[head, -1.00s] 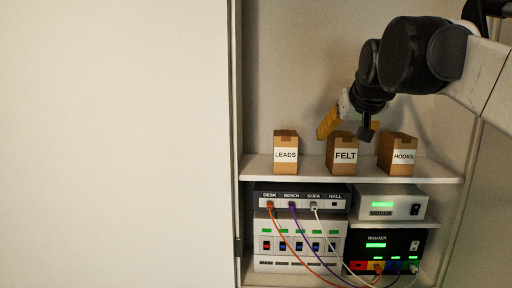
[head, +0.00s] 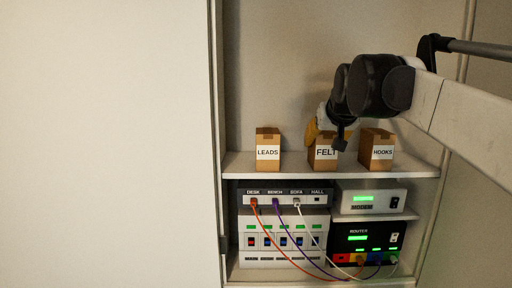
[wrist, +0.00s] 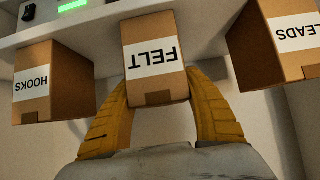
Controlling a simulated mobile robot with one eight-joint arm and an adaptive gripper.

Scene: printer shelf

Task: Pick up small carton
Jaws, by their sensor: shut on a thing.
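Three small brown cartons with white labels stand in a row on the upper shelf. The LEADS carton (head: 268,152) is at the left, the FELT carton (head: 325,164) in the middle and the HOOKS carton (head: 378,153) at the right. My gripper (head: 318,132) has yellow fingers and is at the FELT carton, with a dark wrist part covering some of its right side. In the wrist view, which is upside down, the fingers (wrist: 158,92) are shut on the FELT carton (wrist: 154,57), one on each side. Its base appears at shelf level.
The HOOKS carton (wrist: 52,85) and LEADS carton (wrist: 275,45) flank the held carton with narrow gaps. Under the shelf (head: 240,165) are a modem (head: 345,208), a router (head: 360,232) and several cables. A white panel (head: 110,140) fills the left.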

